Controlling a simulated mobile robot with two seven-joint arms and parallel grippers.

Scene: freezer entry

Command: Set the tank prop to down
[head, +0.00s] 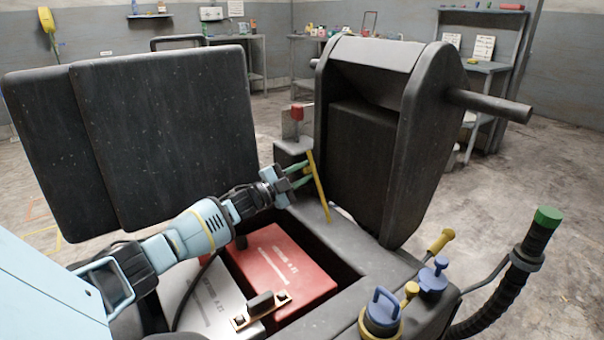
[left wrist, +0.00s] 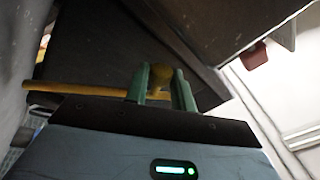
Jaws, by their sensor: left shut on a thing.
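The tank prop appears to be a thin yellow rod (head: 320,195) standing at a steep tilt on the right rim of the open bay. In the left wrist view the rod (left wrist: 75,88) runs across the picture. My left gripper (head: 303,175) reaches over the bay from the left, its green fingers shut on the rod near its upper part. In the left wrist view my left gripper (left wrist: 160,88) has a yellow-brown end between its fingers. A large dark raised body (head: 165,130), perhaps the tank, stands tilted up left of the bay. My right gripper is not in view.
The bay holds a red box (head: 285,262) and a pale grey box (head: 205,300). Right of the prop stands a dark housing (head: 375,140). Blue-and-yellow knobs (head: 383,312) and a green-tipped handle (head: 535,235) are at lower right. Benches stand along the back walls.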

